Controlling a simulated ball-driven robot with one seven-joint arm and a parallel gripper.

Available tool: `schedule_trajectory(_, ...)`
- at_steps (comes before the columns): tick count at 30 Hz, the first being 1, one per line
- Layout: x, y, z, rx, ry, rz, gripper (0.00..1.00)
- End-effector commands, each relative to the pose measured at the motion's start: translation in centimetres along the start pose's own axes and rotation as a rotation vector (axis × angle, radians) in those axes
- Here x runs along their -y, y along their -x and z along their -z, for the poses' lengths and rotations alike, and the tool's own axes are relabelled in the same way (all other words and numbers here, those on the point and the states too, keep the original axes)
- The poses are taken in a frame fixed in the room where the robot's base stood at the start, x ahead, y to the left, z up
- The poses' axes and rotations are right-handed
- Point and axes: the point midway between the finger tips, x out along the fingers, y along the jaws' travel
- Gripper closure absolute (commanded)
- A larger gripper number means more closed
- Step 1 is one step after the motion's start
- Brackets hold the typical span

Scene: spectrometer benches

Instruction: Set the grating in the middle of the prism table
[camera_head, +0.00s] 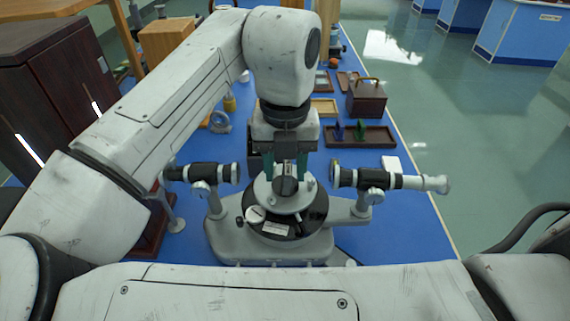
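The prism table (305,204) is the pale round plate at the centre of the grey spectrometer (228,238). My gripper (287,172) points down over it, with two teal fingers spread apart. A small dark piece with a rounded grey lower part (287,186) shows between and just below the fingertips, over the plate's middle. I cannot tell whether it is the grating, or whether the fingers touch it. The collimator and telescope tubes (205,172) (375,179) stand on the left and right, aimed at the table. My wrist hides what is behind it.
A brown tray (388,138) behind on the right holds a blue piece (338,131) and a green piece (361,129). A wooden box with a handle (367,98) stands beyond it. A dark cabinet (60,90) stands left. Blue bench top (420,225) is clear at right.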

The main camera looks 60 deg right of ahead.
Motion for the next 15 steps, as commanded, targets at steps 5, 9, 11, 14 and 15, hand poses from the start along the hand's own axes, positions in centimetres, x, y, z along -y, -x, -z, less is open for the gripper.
schedule_trajectory(5, 0.0, 0.0, 0.0, 0.0, 0.0, 0.0, 0.55)
schedule_trajectory(9, 0.0, 0.6, 0.0, 0.0, 0.0, -0.002, 0.55)
schedule_trajectory(11, 0.0, 1.1, -0.1, 0.002, 0.001, -0.002, 0.55)
schedule_trajectory(14, 0.0, 2.7, -0.1, 0.002, 0.0, -0.002, 0.55)
schedule_trajectory(15, 0.0, 3.5, -0.1, 0.002, 0.0, -0.002, 0.55)
